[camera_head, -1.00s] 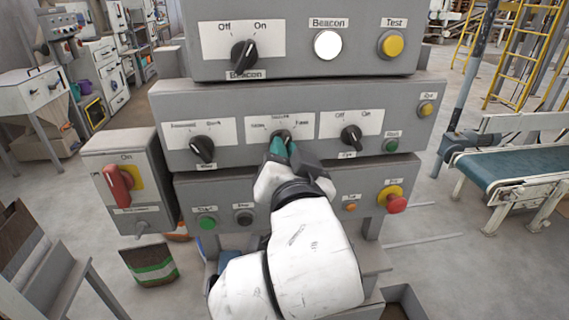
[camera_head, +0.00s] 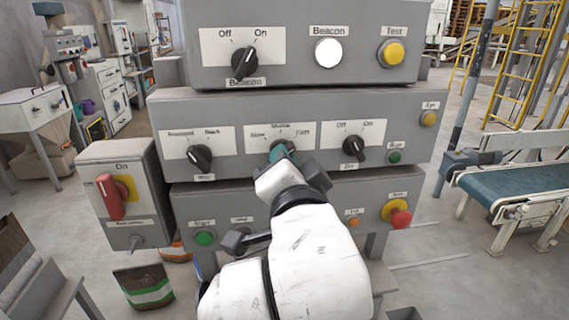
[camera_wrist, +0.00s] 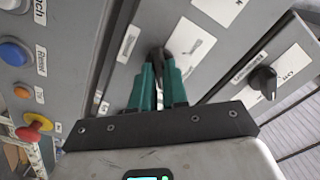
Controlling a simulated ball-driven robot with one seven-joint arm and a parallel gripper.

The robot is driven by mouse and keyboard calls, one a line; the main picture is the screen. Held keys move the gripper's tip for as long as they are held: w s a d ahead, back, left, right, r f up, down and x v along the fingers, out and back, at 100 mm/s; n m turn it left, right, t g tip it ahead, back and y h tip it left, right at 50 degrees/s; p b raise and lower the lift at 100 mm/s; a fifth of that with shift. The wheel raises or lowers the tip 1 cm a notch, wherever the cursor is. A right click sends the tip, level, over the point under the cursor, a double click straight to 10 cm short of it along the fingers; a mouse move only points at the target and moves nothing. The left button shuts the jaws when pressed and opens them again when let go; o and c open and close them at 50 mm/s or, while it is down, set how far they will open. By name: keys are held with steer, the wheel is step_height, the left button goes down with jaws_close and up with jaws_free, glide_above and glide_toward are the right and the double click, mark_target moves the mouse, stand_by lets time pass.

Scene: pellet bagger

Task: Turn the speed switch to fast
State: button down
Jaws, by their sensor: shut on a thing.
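The speed switch is a dark rotary knob on the middle grey panel, under a white plate (camera_head: 293,131) that reads Slow, Medium, Fast. My gripper (camera_head: 279,150) has its green fingers shut on this knob. In the wrist view, the black knob (camera_wrist: 157,54) sits between the two green fingertips of my gripper (camera_wrist: 158,70). The fingers hide much of the knob, and I cannot tell which mark it points to.
A mode knob (camera_head: 200,157) is left of the speed switch, and an Off/On knob (camera_head: 354,148) is right of it. Below right is a red emergency stop (camera_head: 399,215). A red lever switch (camera_head: 109,196) is at the left. A beacon knob (camera_head: 244,64) is above.

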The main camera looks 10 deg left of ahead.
steer(key=shift+f, duration=0.1)
steer(key=c, duration=1.1)
jaws_free()
steer(key=shift+c, duration=0.2)
steer(key=v, duration=1)
steer(key=shift+s+b, duration=0.4)
steer(key=shift+d, duration=0.1)
